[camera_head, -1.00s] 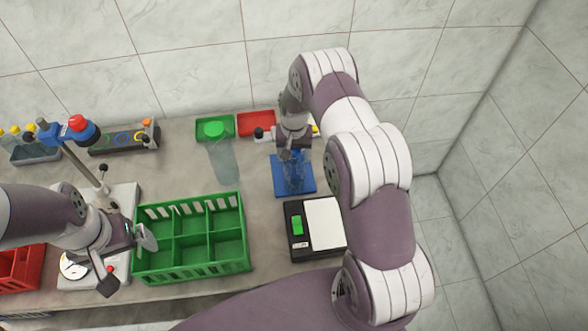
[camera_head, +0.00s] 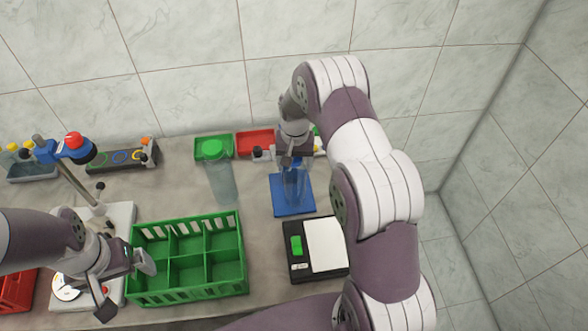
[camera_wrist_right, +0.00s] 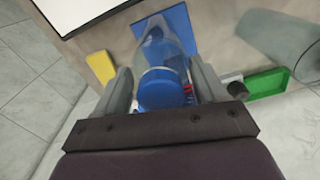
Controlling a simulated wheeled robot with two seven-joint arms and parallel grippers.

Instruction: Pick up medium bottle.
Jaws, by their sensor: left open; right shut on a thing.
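The medium bottle (camera_head: 294,183) is clear with a blue cap (camera_wrist_right: 161,89). It stands over the blue mat (camera_head: 291,205) in the head view; I cannot tell whether its base touches the mat. My right gripper (camera_head: 294,160) comes from above and is shut on the bottle near its top. In the right wrist view the right gripper (camera_wrist_right: 165,85) has one finger on each side of the bottle, just by the cap. My left gripper (camera_head: 122,277) is open and empty at the left end of the green crate.
The green crate (camera_head: 190,294) with empty compartments stands front centre. Green (camera_head: 205,154) and red (camera_head: 254,152) trays sit along the back. A stand (camera_head: 75,180) rises at left.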

